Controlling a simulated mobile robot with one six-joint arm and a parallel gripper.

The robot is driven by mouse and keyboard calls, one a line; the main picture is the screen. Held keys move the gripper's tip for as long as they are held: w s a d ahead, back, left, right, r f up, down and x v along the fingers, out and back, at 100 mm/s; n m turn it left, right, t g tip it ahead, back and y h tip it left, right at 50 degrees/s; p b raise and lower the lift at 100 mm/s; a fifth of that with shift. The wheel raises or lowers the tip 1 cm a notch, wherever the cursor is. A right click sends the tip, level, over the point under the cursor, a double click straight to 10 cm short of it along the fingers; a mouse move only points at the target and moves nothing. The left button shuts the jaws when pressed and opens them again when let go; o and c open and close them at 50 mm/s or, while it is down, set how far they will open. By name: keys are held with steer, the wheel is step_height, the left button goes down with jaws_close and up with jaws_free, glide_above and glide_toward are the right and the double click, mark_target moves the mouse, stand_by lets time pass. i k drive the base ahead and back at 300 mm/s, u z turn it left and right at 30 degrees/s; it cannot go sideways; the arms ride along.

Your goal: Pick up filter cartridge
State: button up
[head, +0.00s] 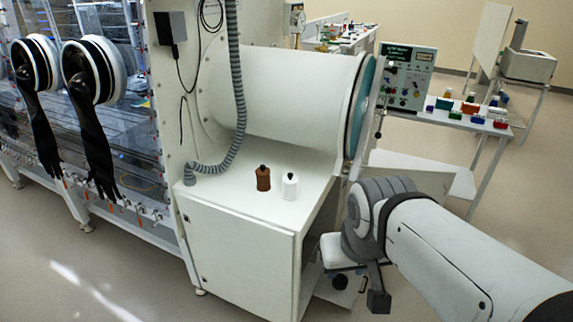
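I cannot pick out a filter cartridge for certain. A brown bottle-like container (263,178) with a dark top stands upright on the white cabinet top (225,200). A white container (290,187) with a black top stands just to its right, a little apart. Small coloured items (470,106) sit on the table at the right, too small to name. My gripper (359,290) hangs low beside the cabinet's right side, below its top and away from both containers. Its dark fingers look spread apart, with nothing visible between them.
A large white cylinder chamber (285,95) sits above and behind the cabinet top. A grey ribbed hose (238,90) hangs down onto its left part. A glovebox with black gloves (95,145) is at left. The floor at lower left is clear.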

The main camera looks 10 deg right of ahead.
mark_target(290, 181)
steer(key=i, duration=1.3)
steer(key=u, duration=0.1)
